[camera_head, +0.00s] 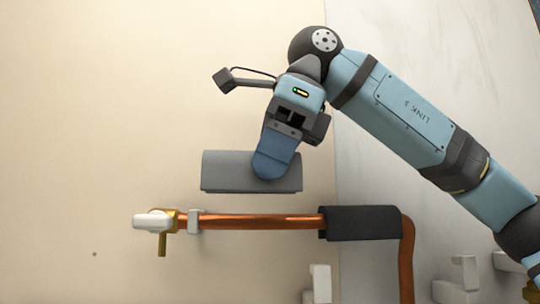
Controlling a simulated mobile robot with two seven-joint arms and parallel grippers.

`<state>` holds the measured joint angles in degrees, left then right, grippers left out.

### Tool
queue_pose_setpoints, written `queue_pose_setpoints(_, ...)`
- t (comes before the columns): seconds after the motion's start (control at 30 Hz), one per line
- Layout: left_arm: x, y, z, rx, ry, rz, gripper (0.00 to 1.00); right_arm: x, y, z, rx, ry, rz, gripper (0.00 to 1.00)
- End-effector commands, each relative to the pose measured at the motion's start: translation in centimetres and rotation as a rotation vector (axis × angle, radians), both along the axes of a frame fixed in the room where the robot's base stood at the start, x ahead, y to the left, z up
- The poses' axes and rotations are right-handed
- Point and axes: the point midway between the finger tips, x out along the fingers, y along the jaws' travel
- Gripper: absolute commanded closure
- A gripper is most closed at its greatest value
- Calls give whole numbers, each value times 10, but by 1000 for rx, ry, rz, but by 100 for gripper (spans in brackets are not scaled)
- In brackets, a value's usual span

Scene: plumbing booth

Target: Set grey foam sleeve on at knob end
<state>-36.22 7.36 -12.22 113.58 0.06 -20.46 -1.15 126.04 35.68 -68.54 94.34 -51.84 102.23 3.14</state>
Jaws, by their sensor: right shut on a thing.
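The grey foam sleeve (228,172) is held level, above the copper pipe (262,221) in the picture and roughly parallel to it. My right gripper (270,172) is shut on the sleeve right of its middle, and its blue finger hides part of it. The white knob (152,221) is on a brass valve (170,218) at the pipe's left end. The sleeve and pipe look apart, with a narrow gap between them in the picture. The sleeve's slit cannot be seen. My left gripper is out of view.
A black foam sleeve (365,222) is around the right part of the pipe, before the bend downward. A white clip (194,221) holds the pipe close to the valve. Several white brackets (318,284) stand at the lower right. The wall on the left is clear.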

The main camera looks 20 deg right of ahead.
Motion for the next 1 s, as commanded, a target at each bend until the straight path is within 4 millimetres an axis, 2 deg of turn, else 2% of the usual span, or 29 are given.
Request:
queue_pose_setpoints(0.43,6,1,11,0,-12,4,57,26,-8,0,0,1,-1,72)
queue_pose_setpoints(1.0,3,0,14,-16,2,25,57,58,-17,-1,2,0,-2,72)
